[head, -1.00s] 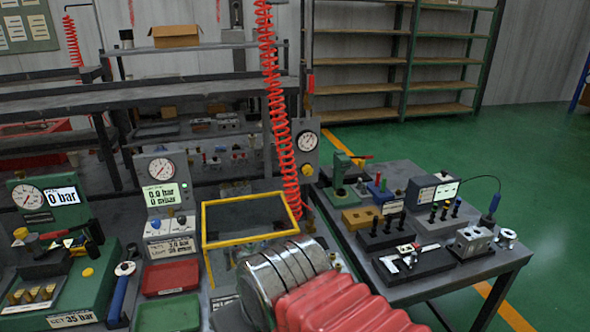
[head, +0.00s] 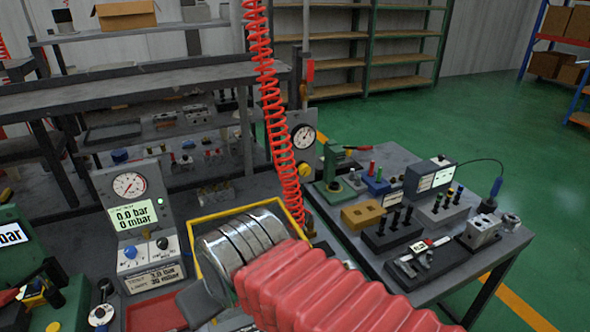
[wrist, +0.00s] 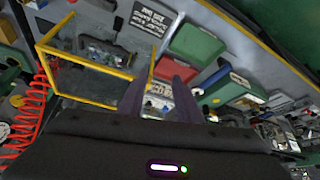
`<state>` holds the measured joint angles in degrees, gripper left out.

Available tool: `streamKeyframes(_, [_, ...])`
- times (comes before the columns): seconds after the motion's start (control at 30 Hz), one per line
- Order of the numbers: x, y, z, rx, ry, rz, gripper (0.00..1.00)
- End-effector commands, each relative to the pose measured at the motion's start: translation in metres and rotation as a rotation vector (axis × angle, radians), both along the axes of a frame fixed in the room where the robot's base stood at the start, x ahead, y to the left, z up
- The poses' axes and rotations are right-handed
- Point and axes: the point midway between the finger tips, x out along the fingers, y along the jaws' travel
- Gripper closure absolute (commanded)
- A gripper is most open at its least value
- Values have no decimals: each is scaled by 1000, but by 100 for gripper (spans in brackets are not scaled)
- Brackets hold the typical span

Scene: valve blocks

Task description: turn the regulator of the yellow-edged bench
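A grey panel (head: 136,205) with a round gauge and a lit display reading 0.0 bar and 0 mbar stands at left in the head view. A blue knob (head: 130,252) and a black knob sit on the white box below the display; I cannot tell for certain which is the regulator. A yellow-edged frame (head: 215,214) stands right of the panel, partly hidden by my arm. It also shows in the wrist view (wrist: 97,97). My gripper (wrist: 157,84) has its two dark fingers apart with nothing seen gripped, above the bench beside this frame.
A side table (head: 395,275) holds a green press, several blocks and a small meter. A red tray (head: 152,312) and a green station (head: 22,245) stand at left. Green floor (head: 500,135) is open at right.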

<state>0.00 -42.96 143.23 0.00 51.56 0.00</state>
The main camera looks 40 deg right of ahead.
Motion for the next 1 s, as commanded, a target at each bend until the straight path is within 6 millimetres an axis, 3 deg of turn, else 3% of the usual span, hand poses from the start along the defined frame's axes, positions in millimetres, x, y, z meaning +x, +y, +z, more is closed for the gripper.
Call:
streamKeyframes(0.43, [0, 0, 0, 0, 0, 0, 69])
streamKeyframes(0.67, [11, -10, 0, -8, -22, -37, 53])
streamKeyframes(0.87, [52, -62, 0, -47, -118, -182, 53])
streamKeyframes(1.0, [87, -112, 0, -81, -223, -301, 53])
